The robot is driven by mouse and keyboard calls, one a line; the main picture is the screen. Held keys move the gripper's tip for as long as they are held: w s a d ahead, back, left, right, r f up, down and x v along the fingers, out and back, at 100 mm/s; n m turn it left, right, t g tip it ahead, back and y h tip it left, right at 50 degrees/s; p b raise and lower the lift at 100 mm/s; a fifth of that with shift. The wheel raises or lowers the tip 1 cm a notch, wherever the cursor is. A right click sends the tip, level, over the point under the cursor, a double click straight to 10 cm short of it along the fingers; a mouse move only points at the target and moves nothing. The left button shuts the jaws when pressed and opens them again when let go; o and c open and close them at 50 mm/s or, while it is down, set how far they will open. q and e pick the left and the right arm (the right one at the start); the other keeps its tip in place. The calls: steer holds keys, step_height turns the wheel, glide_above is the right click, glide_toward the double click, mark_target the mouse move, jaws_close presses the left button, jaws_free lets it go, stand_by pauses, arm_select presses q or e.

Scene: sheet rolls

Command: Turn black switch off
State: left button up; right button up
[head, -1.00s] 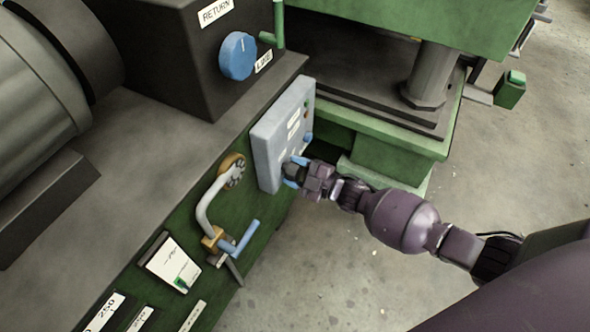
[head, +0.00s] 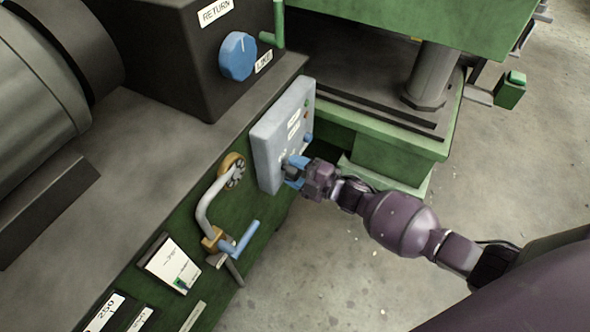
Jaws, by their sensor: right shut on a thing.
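A grey control box (head: 268,143) with white labels and small coloured buttons is mounted on the green machine side, in the middle of the head view. My right gripper (head: 289,172) is at the lower part of the box's face, its blue fingertips shut on a small part there. That part is mostly hidden by the fingers, and I cannot clearly make out the black switch or its position. My left gripper is not in view.
A blue dial (head: 238,56) sits on a dark housing above the box. A bent pipe with a blue-handled valve (head: 240,241) stands out at lower left. A green press base (head: 395,165) is behind my right wrist. Floor below is clear.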

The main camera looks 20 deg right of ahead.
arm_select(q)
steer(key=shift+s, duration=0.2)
arm_select(e)
steer(key=o, duration=0.9)
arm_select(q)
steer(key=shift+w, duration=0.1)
arm_select(e)
steer(key=shift+s+d, duration=0.3)
steer(key=p+v, duration=0.1)
steer(key=v, duration=0.3)
steer(key=shift+d+r, duration=0.1)
steer(key=shift+r, duration=0.05)
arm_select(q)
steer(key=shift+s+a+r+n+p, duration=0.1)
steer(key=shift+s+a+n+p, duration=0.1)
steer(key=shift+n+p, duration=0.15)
arm_select(e)
glide_toward(300, 172)
steer(key=shift+a, duration=0.2)
